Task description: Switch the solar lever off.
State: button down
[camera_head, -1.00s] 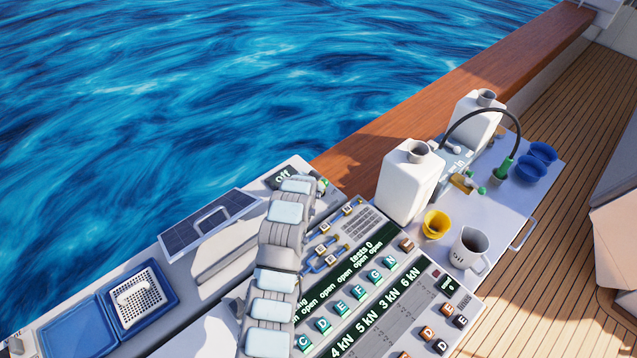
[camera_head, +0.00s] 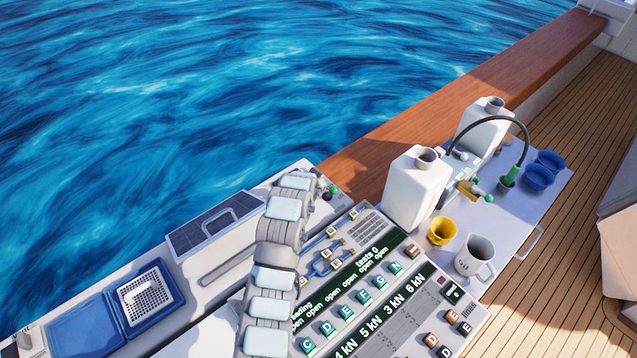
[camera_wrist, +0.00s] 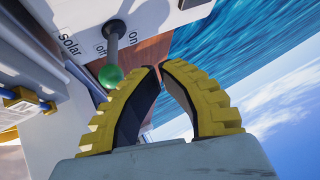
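The solar lever shows in the wrist view as a dark shaft with a green ball (camera_wrist: 110,75) on its end. It stands out from a white panel (camera_wrist: 88,18) marked "solar", "off" and "on". The ball hangs toward the lower left, near the "off" label; the exact lever setting is hard to tell. My gripper (camera_wrist: 160,66) has yellow ribbed fingers with their tips nearly together, nothing between them. The fingertips are just right of the ball, apparently apart from it. In the head view a small green ball (camera_head: 334,190) shows beyond my arm, which hides the gripper.
A solar panel (camera_head: 213,225) and a blue tray with a white grid (camera_head: 147,297) lie left of my arm. A control board with lettered buttons (camera_head: 380,290) lies to the right. White canisters (camera_head: 416,190), a yellow cup (camera_head: 441,231) and a jug (camera_head: 474,256) stand further right.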

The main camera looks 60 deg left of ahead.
jog(key=a+v, duration=0.1)
jog(key=v, duration=0.9)
jog(key=shift+s+r, duration=0.4)
jog(key=shift+s, duration=0.15)
dwell(0.4)
